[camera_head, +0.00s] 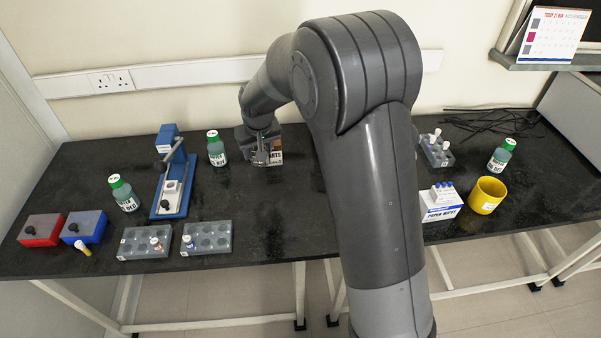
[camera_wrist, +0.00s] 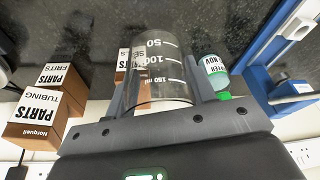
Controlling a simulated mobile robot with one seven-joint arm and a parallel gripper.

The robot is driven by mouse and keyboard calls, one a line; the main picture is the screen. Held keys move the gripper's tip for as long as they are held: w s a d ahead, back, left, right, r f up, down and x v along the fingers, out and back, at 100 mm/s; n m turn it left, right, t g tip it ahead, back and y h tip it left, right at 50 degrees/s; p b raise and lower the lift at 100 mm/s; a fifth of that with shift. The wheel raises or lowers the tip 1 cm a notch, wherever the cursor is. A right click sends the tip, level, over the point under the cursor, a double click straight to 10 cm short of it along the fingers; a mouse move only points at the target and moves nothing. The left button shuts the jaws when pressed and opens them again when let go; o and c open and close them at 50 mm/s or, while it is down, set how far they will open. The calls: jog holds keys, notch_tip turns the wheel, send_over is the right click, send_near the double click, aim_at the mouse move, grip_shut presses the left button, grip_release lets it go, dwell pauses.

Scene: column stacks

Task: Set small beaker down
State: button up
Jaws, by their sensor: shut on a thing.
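The small beaker (camera_wrist: 158,70) is clear glass with white volume marks. In the wrist view it stands between the two fingers of my gripper (camera_wrist: 160,92), which is shut on it. In the head view my gripper (camera_head: 262,152) points down over the back of the black bench (camera_head: 275,205), left of my arm. There the beaker is mostly lost against the gripper and I cannot tell whether its base touches the bench.
Parts boxes (camera_wrist: 38,118) stand close beside the gripper, partly hidden in the head view. A green-capped bottle (camera_head: 216,150) and a blue stand (camera_head: 173,180) are to its left. Tube racks (camera_head: 207,240) lie front left. The bench in front of the gripper is clear.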

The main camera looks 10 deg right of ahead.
jog(key=s+d, duration=0.3)
jog(key=d, duration=2.3)
jog(key=shift+n, duration=0.4)
jog(key=w+a+f, duration=0.1)
jog(key=a+f, duration=0.1)
jog(key=a, duration=0.1)
jog(key=w+a+f, duration=0.2)
jog(key=a, duration=0.2)
jog(key=w+a+f, duration=0.2)
jog(key=a, duration=0.1)
jog(key=shift+a+f, duration=0.2)
jog(key=shift+f, duration=2.1)
jog(key=shift+f, duration=0.1)
jog(key=o, duration=1)
